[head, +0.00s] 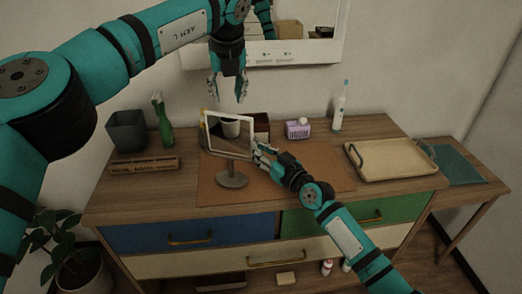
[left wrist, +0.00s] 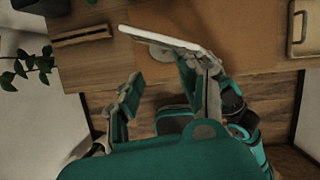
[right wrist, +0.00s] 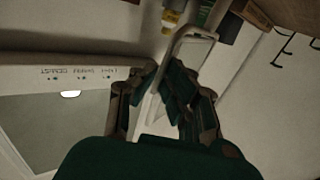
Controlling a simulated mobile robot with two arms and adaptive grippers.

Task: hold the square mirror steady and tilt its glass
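The square mirror (head: 229,114) stands upright on a round grey base (head: 232,180) on the dresser top; it has a white frame and tilting glass. In the left wrist view its frame (left wrist: 160,38) shows edge-on as a white strip. My left gripper (head: 228,97) hangs above the mirror with its fingers apart and empty. My right gripper (head: 262,153) is at the frame's right edge, its fingers close together around it. In the right wrist view the frame (right wrist: 197,33) runs down between these fingers, which partly hide it.
A grey pot (head: 127,131), a green spray bottle (head: 162,122) and a wooden nameplate (head: 145,166) are at left. A purple box (head: 298,130), a toothbrush (head: 340,105) and a tray (head: 388,163) are at right. A large wall mirror (head: 300,60) hangs behind. The brown mat (head: 290,190) has free room.

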